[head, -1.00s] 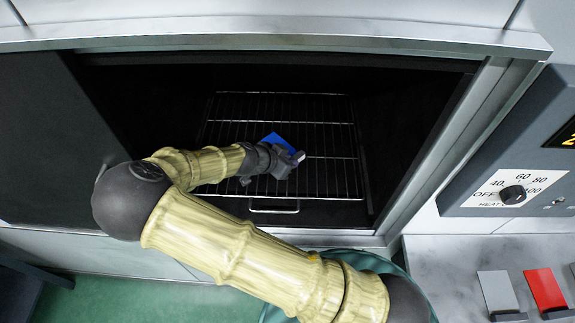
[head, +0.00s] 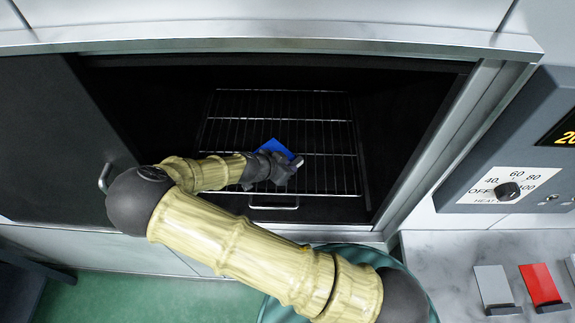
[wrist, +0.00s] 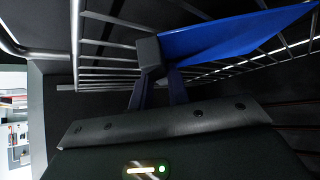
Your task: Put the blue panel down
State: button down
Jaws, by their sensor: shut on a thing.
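The blue panel (head: 277,148) is inside the open oven-like chamber, over the wire rack (head: 330,175). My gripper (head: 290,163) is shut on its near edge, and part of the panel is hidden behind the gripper. In the wrist view the blue panel (wrist: 225,38) extends up and to the right from my gripper (wrist: 152,62), with the rack bars (wrist: 105,62) close behind it. I cannot tell whether the panel touches the rack.
The chamber's dark door (head: 60,140) is at the left and its metal frame (head: 450,135) at the right. A control box with a knob (head: 508,190) is right of the opening. Grey (head: 493,287) and red (head: 540,285) panels stand on the marble counter. Much of the rack is bare.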

jog(key=c, duration=1.3)
grip_release()
jog(key=shift+c, duration=0.2)
jog(key=shift+r, duration=0.15)
jog(key=shift+a, duration=0.2)
jog(key=b+v, duration=0.4)
jog(key=v, duration=0.7)
jog(key=shift+s+r, duration=0.25)
jog(key=shift+r, duration=0.1)
